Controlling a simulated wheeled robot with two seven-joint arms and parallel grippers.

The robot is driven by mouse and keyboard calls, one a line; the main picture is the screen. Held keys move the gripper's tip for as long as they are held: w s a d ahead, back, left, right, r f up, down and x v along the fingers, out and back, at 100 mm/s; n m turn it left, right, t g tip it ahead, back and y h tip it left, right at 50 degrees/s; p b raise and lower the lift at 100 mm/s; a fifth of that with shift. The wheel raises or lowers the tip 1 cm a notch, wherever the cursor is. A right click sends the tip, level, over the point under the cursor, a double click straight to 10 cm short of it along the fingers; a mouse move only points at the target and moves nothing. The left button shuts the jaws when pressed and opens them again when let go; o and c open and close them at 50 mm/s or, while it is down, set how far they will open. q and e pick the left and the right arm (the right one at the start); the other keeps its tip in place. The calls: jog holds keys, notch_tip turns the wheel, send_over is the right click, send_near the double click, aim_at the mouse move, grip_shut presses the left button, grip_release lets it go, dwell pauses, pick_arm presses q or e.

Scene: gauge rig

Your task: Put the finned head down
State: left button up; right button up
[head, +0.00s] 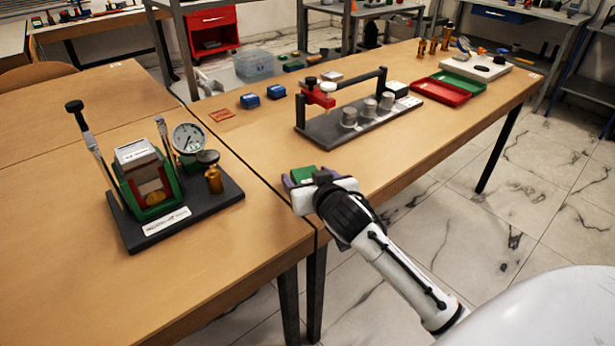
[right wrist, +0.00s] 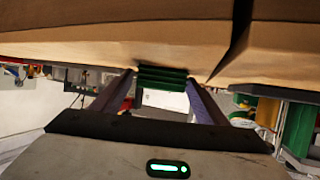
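The finned head is a small green block with ridges. It shows in the head view (head: 303,174) at the front edge of the right-hand table, and in the right wrist view (right wrist: 162,77). My right gripper (head: 306,178) has its two purple fingers on either side of it. In the right wrist view the fingertips (right wrist: 160,80) meet the block's sides, so the gripper looks shut on it. Whether the block touches the table below cannot be told. My left gripper is not in view.
The left table (head: 90,290) carries a dark gauge rig (head: 222,193) with a dial (head: 188,139) and green frame. The right table (head: 240,130) holds a rig with metal cylinders (head: 349,116), blue blocks (head: 249,100), and red (head: 441,92) and green trays (head: 463,82). Bare wood lies between.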

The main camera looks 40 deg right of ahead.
jog(key=shift+r, duration=0.15)
jog(key=shift+s+a+r, duration=0.1)
jog(key=shift+s, duration=0.1)
jog(key=p+v, duration=0.1)
jog(key=v, duration=1)
jog(key=shift+s+r+p, duration=0.1)
jog(key=shift+s+p, duration=0.2)
